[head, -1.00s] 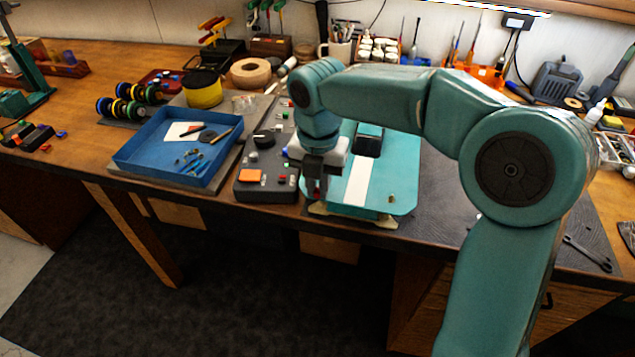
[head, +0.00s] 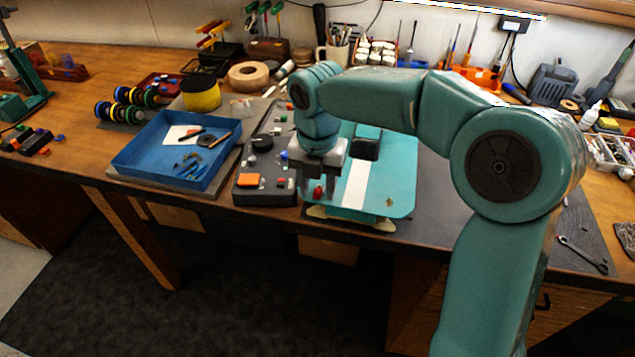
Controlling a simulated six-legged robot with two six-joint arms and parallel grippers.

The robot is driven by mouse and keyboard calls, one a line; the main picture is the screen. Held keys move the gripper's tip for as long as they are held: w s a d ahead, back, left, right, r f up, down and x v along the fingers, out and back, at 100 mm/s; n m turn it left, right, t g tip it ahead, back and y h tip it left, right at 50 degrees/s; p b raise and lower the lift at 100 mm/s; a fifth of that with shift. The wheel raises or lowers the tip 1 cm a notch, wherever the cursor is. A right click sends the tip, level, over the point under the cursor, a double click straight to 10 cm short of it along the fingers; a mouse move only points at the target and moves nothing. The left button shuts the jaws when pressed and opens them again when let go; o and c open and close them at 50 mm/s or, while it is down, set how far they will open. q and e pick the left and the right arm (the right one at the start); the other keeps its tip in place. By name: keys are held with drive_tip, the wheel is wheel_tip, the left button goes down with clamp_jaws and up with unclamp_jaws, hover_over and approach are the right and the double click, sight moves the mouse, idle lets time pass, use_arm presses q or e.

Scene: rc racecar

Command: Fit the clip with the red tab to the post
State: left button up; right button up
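A teal car body with a white stripe (head: 355,186) and a dark cockpit lies at the front of the bench. A small red piece (head: 318,193), which looks like the clip's red tab, shows at the car's near left corner. My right gripper (head: 317,190) points down there, its two grey fingers apart with the red piece between them and no clear grip on it. The post and the rest of the clip cannot be made out; the gripper covers that corner. A small tan fitting (head: 389,202) sits at the near right corner. My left gripper is not in view.
A dark control box (head: 265,185) with an orange button stands close left of the gripper. Left of it is a blue tray (head: 150,160) with small tools. A wrench (head: 583,255) lies at the right; the dark mat around it is mostly clear.

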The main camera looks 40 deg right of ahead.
wheel_tip(320, 180, up, 16)
drive_tip(key=p, duration=0.3)
drive_tip(key=shift+r, duration=0.15)
idle(0.9)
